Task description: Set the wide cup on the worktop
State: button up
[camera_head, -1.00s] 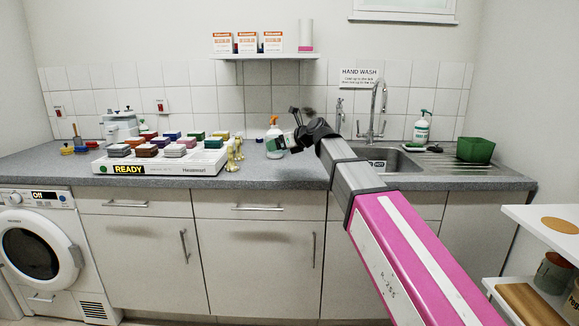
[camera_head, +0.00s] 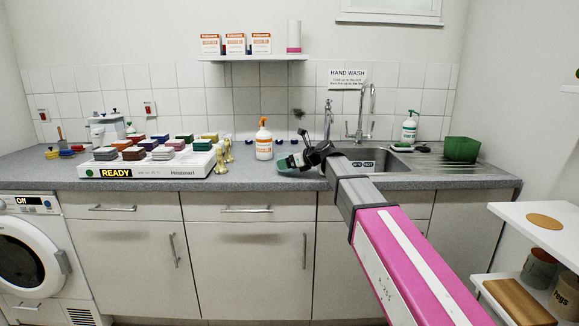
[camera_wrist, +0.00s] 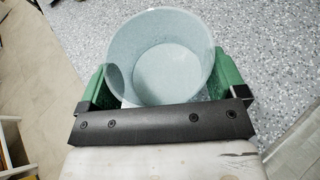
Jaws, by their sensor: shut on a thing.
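The wide cup (camera_wrist: 158,60) is a pale blue-grey, round, open vessel. In the wrist view it sits between the green fingers of my gripper (camera_wrist: 160,92), which is shut on it. The cup looks empty. In the head view my gripper (camera_head: 292,160) is low at the worktop (camera_head: 250,178), left of the sink and right of a spray bottle. The cup is small and partly hidden there, so I cannot tell whether its base touches the worktop. The speckled grey worktop (camera_wrist: 270,60) fills the background behind the cup in the wrist view.
The orange-topped spray bottle (camera_head: 263,142) stands close to the left of my gripper. Farther left is a white READY tray (camera_head: 150,172) with several coloured blocks, and brass-coloured pieces (camera_head: 224,158). The sink (camera_head: 392,164) and green tub (camera_head: 461,149) are on the right.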

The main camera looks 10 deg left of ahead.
jog(key=shift+f, duration=0.65)
jog(key=o, duration=0.7)
jog(key=shift+f, duration=0.1)
jog(key=v, duration=1.2)
jog(key=shift+s, duration=0.1)
